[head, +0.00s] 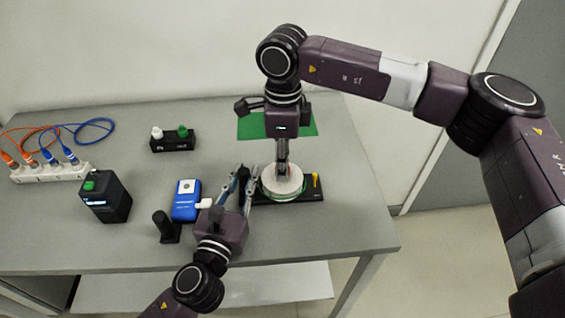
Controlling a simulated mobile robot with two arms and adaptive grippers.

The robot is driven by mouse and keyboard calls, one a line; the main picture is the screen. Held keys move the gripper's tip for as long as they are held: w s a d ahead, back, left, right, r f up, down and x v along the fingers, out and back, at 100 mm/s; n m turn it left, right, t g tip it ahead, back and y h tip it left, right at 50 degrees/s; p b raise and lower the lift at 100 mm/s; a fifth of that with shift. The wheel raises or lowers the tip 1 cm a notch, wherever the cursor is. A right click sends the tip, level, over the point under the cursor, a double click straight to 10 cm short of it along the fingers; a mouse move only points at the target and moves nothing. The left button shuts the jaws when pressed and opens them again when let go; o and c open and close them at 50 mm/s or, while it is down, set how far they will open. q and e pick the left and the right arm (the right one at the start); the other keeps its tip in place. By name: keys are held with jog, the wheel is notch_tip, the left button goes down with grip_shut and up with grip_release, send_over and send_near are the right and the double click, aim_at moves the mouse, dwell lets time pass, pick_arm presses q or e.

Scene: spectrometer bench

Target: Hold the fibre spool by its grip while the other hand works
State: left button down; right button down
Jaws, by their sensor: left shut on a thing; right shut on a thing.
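The fibre spool (290,185) is a white disc with green fibre around its lower edge. It sits on a black base plate (310,193) near the right of the bench. My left gripper (242,180) comes from the front left, beside the spool. Its fingers are shut on an upright black grip (243,188) at the base's left end. My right gripper (282,160) points down over the spool from behind. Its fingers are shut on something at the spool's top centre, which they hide. A small yellow part (315,180) stands on the base's right side.
A blue meter (186,207) and a black post (165,228) stand left of my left gripper. A black box with a green button (105,200), a white connector strip (50,172) and a two-knob black block (172,144) stand farther left. A green mat (250,127) lies behind.

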jog(key=m, duration=0.4)
jog(key=shift+m, duration=0.3)
jog(key=m, duration=0.4)
jog(key=shift+m, duration=0.3)
jog(key=m, duration=0.4)
jog(key=shift+m, duration=0.3)
jog(key=m, duration=0.3)
jog(key=shift+m, duration=0.3)
jog(key=m, duration=0.4)
jog(key=shift+m, duration=0.3)
jog(key=m, duration=0.8)
jog(key=shift+m, duration=2.2)
